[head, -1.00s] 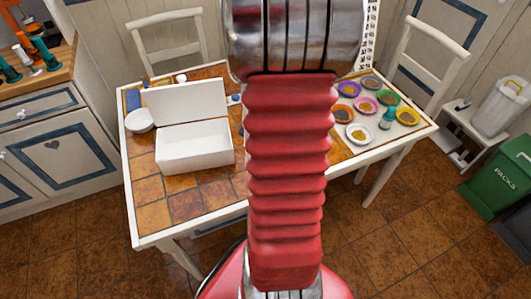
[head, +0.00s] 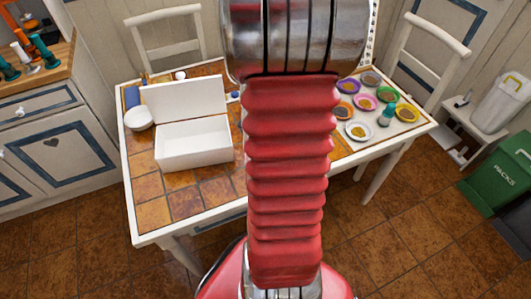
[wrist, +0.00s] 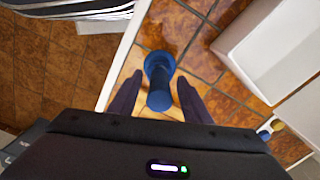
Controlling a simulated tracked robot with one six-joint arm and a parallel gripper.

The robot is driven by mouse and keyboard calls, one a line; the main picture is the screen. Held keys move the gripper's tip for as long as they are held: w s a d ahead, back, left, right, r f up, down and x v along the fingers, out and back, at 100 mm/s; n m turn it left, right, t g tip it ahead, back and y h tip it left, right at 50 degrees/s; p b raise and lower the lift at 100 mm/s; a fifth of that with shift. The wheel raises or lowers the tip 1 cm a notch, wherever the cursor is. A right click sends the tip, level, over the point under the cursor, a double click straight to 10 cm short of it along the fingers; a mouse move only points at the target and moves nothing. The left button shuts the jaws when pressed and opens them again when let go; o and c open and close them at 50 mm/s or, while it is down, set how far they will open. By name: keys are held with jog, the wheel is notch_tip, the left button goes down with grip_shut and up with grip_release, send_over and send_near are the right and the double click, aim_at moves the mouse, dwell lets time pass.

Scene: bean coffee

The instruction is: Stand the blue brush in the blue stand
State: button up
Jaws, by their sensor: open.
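In the wrist view a blue piece (wrist: 159,98) with a round, ringed part (wrist: 158,65) lies between the two dark fingers of my gripper (wrist: 160,76). The fingers are apart, with a gap on either side of the blue piece. I cannot tell whether it is the brush, the stand, or one set in the other. In the head view a blue upright shape (head: 132,96) shows at the left end of the table, behind a white bowl. My gripper is hidden in that view.
A white box (head: 194,145) with a raised lid stands on the tiled table (head: 155,213); its wall also shows in the wrist view (wrist: 245,45). Several coloured bowls stand at the table's right end, with a teal bottle (head: 386,118). The table's front left is clear.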

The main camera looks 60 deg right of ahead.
notch_tip(320, 180, up, 12)
jog(key=shift+r, duration=0.2)
dwell(0.9)
jog(key=shift+n, duration=0.5)
jog(key=shift+s+f+n, duration=0.1)
jog(key=shift+f+n, duration=0.15)
jog(key=shift+n, duration=0.15)
jog(key=shift+s+a+f+n, duration=0.1)
jog(key=shift+a+f+n, duration=0.1)
jog(key=shift+n, duration=0.1)
jog(key=shift+s+a+n, duration=0.1)
jog(key=shift+a+n, duration=0.2)
jog(key=shift+n, duration=0.2)
jog(key=w+a+r+n+t, duration=0.1)
jog(key=a+n, duration=0.4)
jog(key=a, duration=0.5)
jog(key=w+a+r+n+t, duration=0.1)
jog(key=a+r+n, duration=0.4)
jog(key=a, duration=0.5)
jog(key=w+a+r+n+t, duration=0.1)
jog(key=a+r+n+t, duration=0.2)
jog(key=a+n, duration=0.3)
jog(key=a+r, duration=0.1)
jog(key=a, duration=0.3)
jog(key=shift+w+n+t, duration=0.25)
jog(key=shift+n+t, duration=0.05)
